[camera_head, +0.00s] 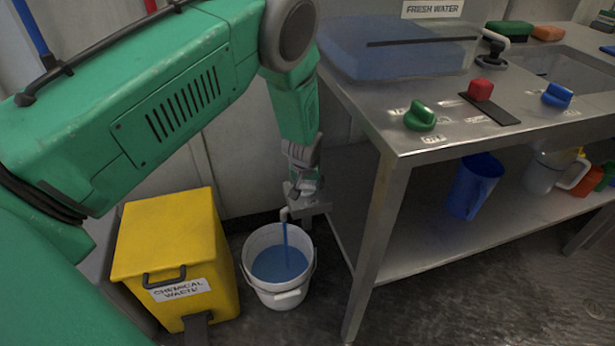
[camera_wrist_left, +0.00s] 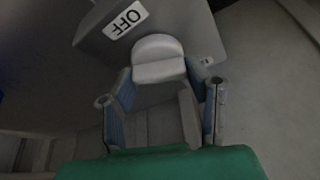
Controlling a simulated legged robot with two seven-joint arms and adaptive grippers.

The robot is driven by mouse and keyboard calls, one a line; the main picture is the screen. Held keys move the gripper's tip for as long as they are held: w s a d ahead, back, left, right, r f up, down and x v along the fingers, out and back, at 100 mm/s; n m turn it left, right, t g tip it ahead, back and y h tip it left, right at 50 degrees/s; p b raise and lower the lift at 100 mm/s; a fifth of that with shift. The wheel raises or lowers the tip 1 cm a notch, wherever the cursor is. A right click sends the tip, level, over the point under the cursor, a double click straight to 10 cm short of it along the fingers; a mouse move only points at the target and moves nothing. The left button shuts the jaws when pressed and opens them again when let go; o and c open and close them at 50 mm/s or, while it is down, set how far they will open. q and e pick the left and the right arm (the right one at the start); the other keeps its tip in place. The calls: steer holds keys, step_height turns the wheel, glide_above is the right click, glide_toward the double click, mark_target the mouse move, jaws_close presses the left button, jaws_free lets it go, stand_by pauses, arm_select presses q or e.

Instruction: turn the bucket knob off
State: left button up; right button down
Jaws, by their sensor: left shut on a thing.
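The bucket knob (camera_wrist_left: 158,58) is pale grey and rounded, seen in the left wrist view below a white OFF label (camera_wrist_left: 126,18) on a grey housing. My left gripper (camera_head: 304,182) hangs down beside the bench leg, with its fingers on both sides of the knob and shut on it. In the head view the gripper hides the knob. Below it, a short spout (camera_head: 284,212) lets a blue stream fall into the white bucket (camera_head: 277,298), which holds blue liquid. My right gripper is not in view.
A yellow chemical waste bin (camera_head: 168,238) stands left of the bucket. The metal bench (camera_head: 375,95) on the right carries a green knob (camera_head: 420,116), a red knob (camera_head: 480,90) and a blue knob (camera_head: 557,95). A blue jug (camera_head: 472,187) stands on its lower shelf.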

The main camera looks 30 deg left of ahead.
arm_select(q)
steer(key=m+h+p, duration=0.1)
steer(key=m, duration=0.2)
steer(key=shift+s+m+p, duration=0.1)
steer(key=shift+m+p, duration=0.25)
steer(key=shift+m, duration=0.05)
steer(key=m+h, duration=0.1)
steer(key=m, duration=0.1)
steer(key=shift+m+h, duration=0.3)
steer(key=m+h+b, duration=0.1)
steer(key=m, duration=0.1)
steer(key=shift+f+m, duration=0.15)
steer(key=shift+m, duration=0.25)
steer(key=m+h+b, duration=0.1)
steer(key=m+b, duration=0.1)
steer(key=m, duration=0.1)
steer(key=shift+a, duration=0.15)
steer(key=shift+m+g+b, duration=0.3)
steer(key=shift+m+b, duration=0.15)
steer(key=shift+m, duration=0.15)
steer(key=o, duration=1.1)
steer(key=shift+o, duration=0.3)
steer(key=shift+a, duration=0.1)
